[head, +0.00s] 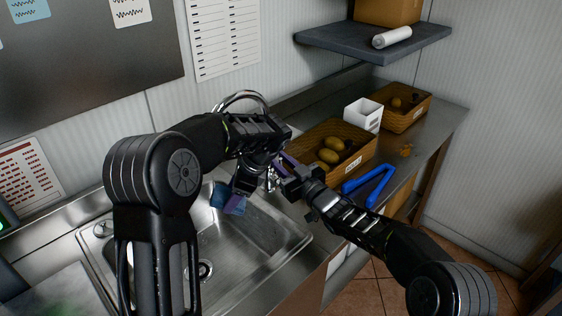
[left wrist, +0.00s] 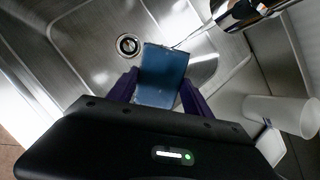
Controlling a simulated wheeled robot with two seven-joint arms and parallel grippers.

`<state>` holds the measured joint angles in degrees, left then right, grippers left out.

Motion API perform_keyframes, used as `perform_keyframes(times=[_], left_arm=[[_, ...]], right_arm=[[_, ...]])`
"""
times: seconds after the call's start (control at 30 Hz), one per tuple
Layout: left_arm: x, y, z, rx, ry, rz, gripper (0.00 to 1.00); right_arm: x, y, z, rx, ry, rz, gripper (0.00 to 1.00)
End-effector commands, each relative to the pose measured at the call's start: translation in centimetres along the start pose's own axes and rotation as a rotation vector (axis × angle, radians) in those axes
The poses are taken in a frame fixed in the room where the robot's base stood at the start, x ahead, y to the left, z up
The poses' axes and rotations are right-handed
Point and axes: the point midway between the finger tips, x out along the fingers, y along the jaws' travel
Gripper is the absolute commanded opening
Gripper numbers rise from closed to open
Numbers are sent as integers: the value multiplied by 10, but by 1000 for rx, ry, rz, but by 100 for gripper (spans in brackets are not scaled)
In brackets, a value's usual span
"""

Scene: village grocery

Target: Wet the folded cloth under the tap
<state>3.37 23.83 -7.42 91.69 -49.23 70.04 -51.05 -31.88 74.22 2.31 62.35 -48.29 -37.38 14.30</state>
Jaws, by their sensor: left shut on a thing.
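The folded blue cloth (head: 228,206) hangs over the sink basin (head: 262,232), held by my left gripper (head: 236,195). In the left wrist view the cloth (left wrist: 163,72) sits between the two purple fingers of this gripper (left wrist: 158,90). The curved chrome tap (head: 240,96) rises behind my left arm, which hides much of it. Its spout (left wrist: 240,12) shows in the left wrist view, with a thin pale line running from it toward the cloth, perhaps water. My right gripper (head: 287,172) is close beside the tap's lower part; whether its jaws are open or touching it is unclear.
The drain (head: 204,270) lies in the basin floor. A dark shelf (head: 350,46) hangs above the counter.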

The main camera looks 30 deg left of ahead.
Motion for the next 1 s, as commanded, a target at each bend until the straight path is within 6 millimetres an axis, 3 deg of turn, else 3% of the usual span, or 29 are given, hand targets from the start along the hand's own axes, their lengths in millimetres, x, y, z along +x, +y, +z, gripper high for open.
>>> perform_keyframes(times=[0.1,0.57,0.77,1.0], left_arm=[[0,0,0,0,0,0,26],[0,0,0,0,0,0,26],[0,0,0,0,0,0,26],[0,0,0,0,0,0,26]], right_arm=[[0,0,0,0,1,0,32],[-9,1,-1,2,2,0,32],[-34,1,-1,3,0,2,32],[-81,1,0,2,-1,1,32]])
